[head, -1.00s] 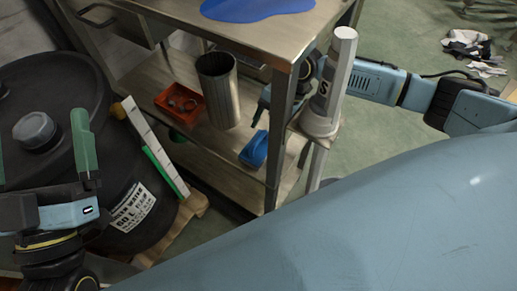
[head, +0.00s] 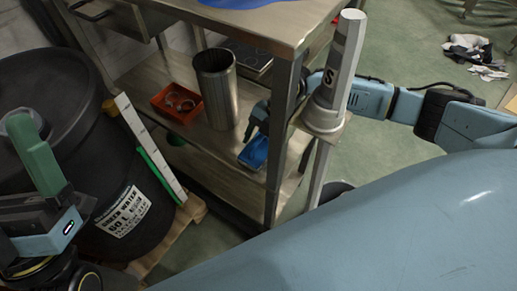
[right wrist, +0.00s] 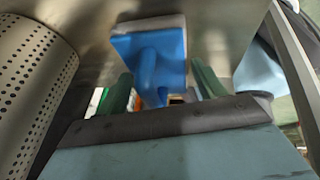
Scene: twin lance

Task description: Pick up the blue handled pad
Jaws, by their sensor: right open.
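The blue handled pad (head: 254,152) lies on the cart's lower shelf (head: 215,160), near its front edge beside the leg. My right gripper (head: 256,130) reaches in past that leg, just above the pad; the leg and post hide part of its arm. In the right wrist view the pad (right wrist: 150,48) is straight ahead, its handle pointing back between the two green fingers of the right gripper (right wrist: 163,88). These fingers are apart, with no clear contact visible. My left gripper (head: 35,155) is at the left edge; only one green finger shows, away from the pad.
A metal cylinder (head: 217,90) stands on the shelf left of the pad; its perforated side (right wrist: 30,85) shows close in the right wrist view. A red bin (head: 178,103) is further left. A cart leg (head: 280,140) and grey post (head: 340,70) stand close to my right arm. A black drum (head: 60,110) is left.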

